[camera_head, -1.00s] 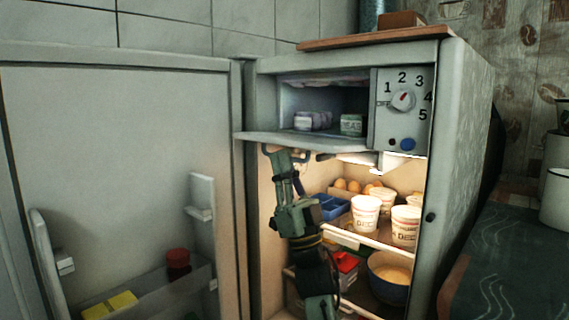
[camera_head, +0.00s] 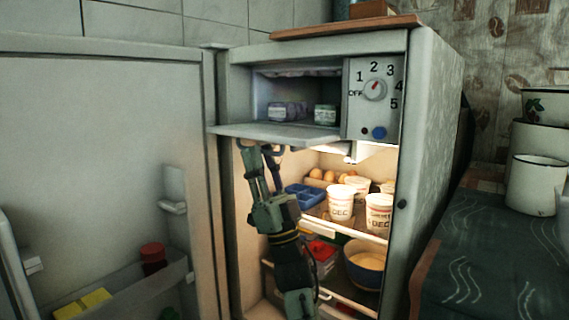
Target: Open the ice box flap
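The ice box flap (camera_head: 275,134) is a pale panel folded down, lying about level below the ice box opening. My gripper (camera_head: 262,150) is just under the left part of the flap, pointing up. Its fingers are spread apart with nothing seen between them. Whether a fingertip touches the flap's underside or its handle cannot be told.
The fridge door (camera_head: 110,150) stands open at left. White cups (camera_head: 341,203), a blue tray (camera_head: 305,196) and a bowl (camera_head: 364,264) sit on shelves close right of my arm. The dial panel (camera_head: 374,98) is right of the ice box. Enamel pots (camera_head: 534,186) stand on the counter at right.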

